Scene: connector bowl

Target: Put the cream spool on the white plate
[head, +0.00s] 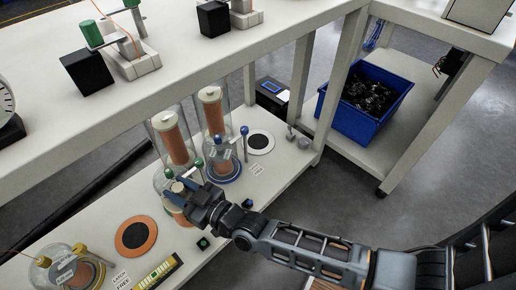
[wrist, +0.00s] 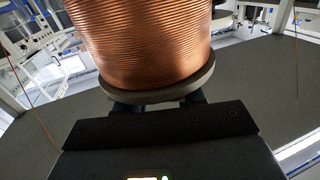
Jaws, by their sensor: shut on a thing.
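My gripper (head: 186,190) is shut on a spool wound with copper wire. The spool (wrist: 145,45) fills the upper middle of the wrist view, and its pale cream-grey end flange (wrist: 155,88) sits just above the gripper's fingers (wrist: 155,105). In the head view a cream round top (head: 177,187) shows at the fingers, and the arm and glass hide much of the rest. The white plate (head: 268,150), a white disc with a black centre, lies on the lower shelf to the upper right of my gripper. Nothing stands on it.
Tall glass-covered copper spools (head: 211,96) stand close behind my gripper, with blue and green knobbed posts beside them. An orange plate with a black centre (head: 121,236) lies to the left. An upper shelf (head: 190,70) overhangs the back. A blue bin (head: 345,120) stands at right.

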